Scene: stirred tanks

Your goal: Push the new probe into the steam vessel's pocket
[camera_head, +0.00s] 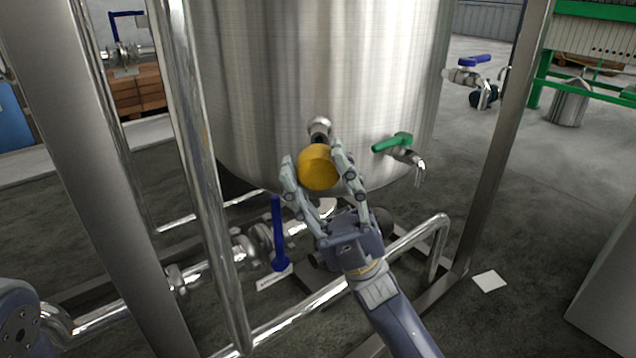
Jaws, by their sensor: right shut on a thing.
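The steam vessel (300,60) is a large brushed-steel tank in the middle of the head view. Its pocket (319,125) is a short round steel fitting low on the front wall. My right gripper (321,172) is shut on the new probe (317,168), whose yellow round head shows between the fingers. The head is just below and in front of the pocket in the picture. The probe's stem is hidden behind the head, so I cannot tell whether it is inside the pocket. My left gripper is not in view.
A green-handled tap (393,142) sticks out to the right of the pocket. A blue-handled valve (278,235) and steel pipes run below the vessel. Steel frame posts stand left (90,150) and right (505,140). A white card (489,281) lies on the floor.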

